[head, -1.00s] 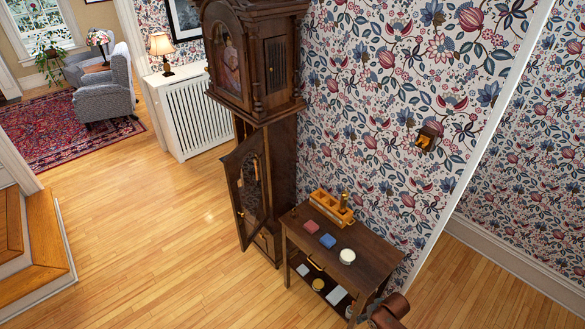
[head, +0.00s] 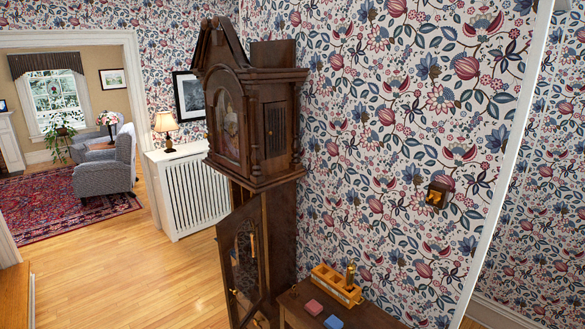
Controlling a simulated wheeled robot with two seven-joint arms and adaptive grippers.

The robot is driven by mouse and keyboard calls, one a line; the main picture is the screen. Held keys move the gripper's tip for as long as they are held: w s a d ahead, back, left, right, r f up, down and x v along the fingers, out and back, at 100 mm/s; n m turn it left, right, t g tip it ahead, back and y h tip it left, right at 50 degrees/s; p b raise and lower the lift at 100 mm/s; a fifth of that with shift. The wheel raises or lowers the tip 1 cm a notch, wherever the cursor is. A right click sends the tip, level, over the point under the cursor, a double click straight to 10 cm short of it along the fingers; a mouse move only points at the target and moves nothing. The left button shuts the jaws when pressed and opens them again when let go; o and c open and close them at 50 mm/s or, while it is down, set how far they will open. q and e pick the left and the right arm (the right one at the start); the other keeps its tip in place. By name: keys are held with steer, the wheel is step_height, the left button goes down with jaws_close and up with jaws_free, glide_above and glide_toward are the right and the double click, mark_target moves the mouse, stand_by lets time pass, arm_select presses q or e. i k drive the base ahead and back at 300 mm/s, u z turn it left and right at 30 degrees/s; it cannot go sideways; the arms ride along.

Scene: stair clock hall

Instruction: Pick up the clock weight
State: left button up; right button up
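A small upright brass cylinder (head: 350,274), which looks like the clock weight, stands at the right part of a yellow-brown wooden tray (head: 333,289). The tray lies on the dark side table (head: 366,316) against the wallpapered wall. The tall dark wooden clock (head: 275,215) stands just left of the table. Its glazed trunk door (head: 241,265) hangs open, and a brassy piece shows through or beside the door, too small to make out. Neither of my grippers is in view.
A white radiator cover (head: 192,190) with a lamp (head: 165,130) stands behind the clock. Open wood floor (head: 120,270) lies to the left.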

mark_target(350, 271)
steer(key=z, duration=0.7)
steer(key=i, duration=0.7)
steer(key=z, duration=0.2)
